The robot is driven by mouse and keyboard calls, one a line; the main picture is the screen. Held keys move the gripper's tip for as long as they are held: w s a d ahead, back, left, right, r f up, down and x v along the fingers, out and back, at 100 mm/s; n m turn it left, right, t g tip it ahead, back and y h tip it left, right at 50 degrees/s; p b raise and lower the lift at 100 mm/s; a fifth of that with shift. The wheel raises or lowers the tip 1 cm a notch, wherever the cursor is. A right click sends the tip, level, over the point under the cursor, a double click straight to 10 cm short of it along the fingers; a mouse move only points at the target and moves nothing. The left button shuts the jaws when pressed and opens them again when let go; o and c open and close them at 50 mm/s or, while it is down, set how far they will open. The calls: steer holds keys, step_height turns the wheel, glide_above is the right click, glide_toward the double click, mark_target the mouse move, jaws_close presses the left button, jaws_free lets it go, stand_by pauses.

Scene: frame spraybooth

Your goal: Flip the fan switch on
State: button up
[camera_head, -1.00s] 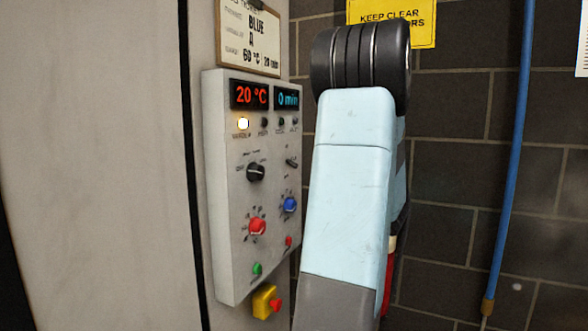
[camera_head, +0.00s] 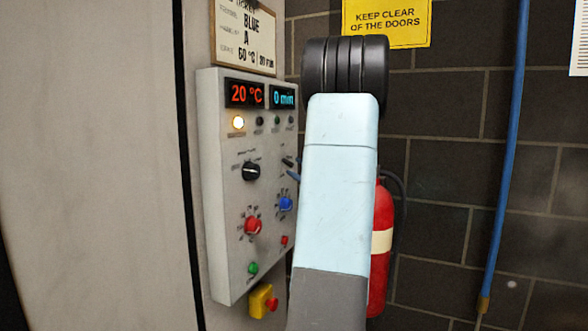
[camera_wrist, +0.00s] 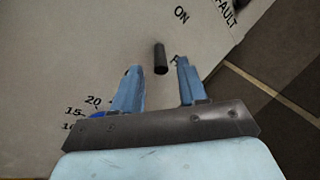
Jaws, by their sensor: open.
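The control panel (camera_head: 228,190) is a pale grey box on the booth wall. The fan switch (camera_head: 287,162) is a small dark toggle lever on its right half, right of the black rotary knob (camera_head: 250,171). In the wrist view the lever (camera_wrist: 160,58) stands out from the panel, in line with the gap between my fingertips and slightly above them. My gripper (camera_wrist: 159,68) is open and empty, with a light blue finger on either side. In the head view my arm hides most of the gripper; a blue fingertip (camera_head: 293,176) shows just below the lever.
A red knob (camera_head: 253,226), a blue knob (camera_head: 286,203) and red and green buttons sit lower on the panel. A yellow box with a red button (camera_head: 262,301) is beneath it. A fire extinguisher (camera_head: 382,240) stands behind my arm. A blue hose (camera_head: 508,150) hangs at right.

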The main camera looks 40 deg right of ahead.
steer(key=shift+x, duration=0.85)
jaws_close()
